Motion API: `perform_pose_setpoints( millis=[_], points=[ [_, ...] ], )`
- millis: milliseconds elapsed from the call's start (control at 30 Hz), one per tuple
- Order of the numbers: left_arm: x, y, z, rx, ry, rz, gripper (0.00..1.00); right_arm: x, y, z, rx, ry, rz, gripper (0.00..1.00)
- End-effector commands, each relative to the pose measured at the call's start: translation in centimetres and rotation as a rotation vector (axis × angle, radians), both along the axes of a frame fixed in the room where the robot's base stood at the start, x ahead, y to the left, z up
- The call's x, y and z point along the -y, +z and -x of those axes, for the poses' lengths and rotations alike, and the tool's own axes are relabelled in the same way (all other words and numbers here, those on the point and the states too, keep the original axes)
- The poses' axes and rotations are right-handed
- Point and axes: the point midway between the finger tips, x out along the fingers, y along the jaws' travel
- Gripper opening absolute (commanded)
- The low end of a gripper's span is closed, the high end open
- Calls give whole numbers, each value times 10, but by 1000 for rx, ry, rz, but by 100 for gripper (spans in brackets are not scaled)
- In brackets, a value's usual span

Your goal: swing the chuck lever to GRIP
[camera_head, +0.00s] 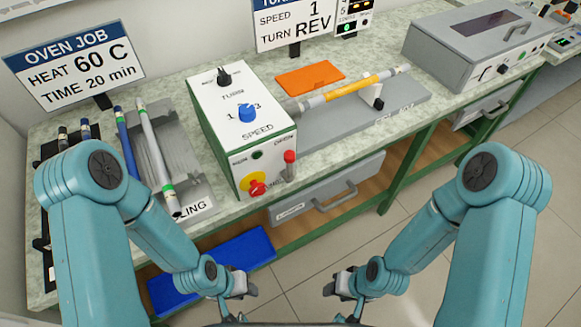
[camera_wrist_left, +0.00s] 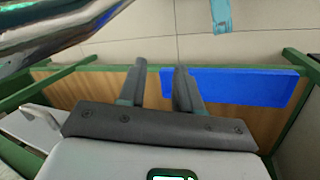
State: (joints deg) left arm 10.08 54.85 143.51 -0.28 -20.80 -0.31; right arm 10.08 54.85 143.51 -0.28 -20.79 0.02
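The chuck lever (camera_head: 290,166) is a short grey lever with a red knob, on the front right corner of the white and green machine (camera_head: 237,130). It stands about upright; the small labels beside it are too small to read surely. An orange-banded rod (camera_head: 352,88) lies level from the machine's right side to a rest. My left gripper (camera_head: 246,304) is low in front of the bench, well apart from the lever. Its fingers are apart and empty in the left wrist view (camera_wrist_left: 160,85). My right gripper (camera_head: 332,303) is also low, open and empty.
A red emergency knob on yellow (camera_head: 253,186) sits left of the lever. A blue knob (camera_head: 247,113) and a black knob (camera_head: 223,77) are on the machine's top. A grey drawer (camera_head: 325,190) hangs below the bench. A blue mat (camera_head: 215,268) lies lower. Rods (camera_head: 158,150) lie left.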

Motion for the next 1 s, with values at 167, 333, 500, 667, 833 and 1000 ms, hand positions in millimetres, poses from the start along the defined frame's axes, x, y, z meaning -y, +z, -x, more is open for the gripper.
perform_pose_setpoints(
  millis=[167,333,500,667,833,1000],
  points=[
    [6,2,-1,92,-231,17,0,0,0,0,0,0,0,43],
    [22,29,-20,412,-799,76,0,0,5,0,0,0,0,43],
    [27,102,-55,824,-1361,19,0,0,29,0,0,0,0,43],
    [21,195,-83,1177,-1864,-163,0,0,62,0,0,0,0,43],
    [5,296,-104,1381,-2213,-429,0,0,98,0,0,0,0,43],
    [-6,358,-117,1420,-2249,-601,0,0,119,0,0,0,0,43]
  ],
)
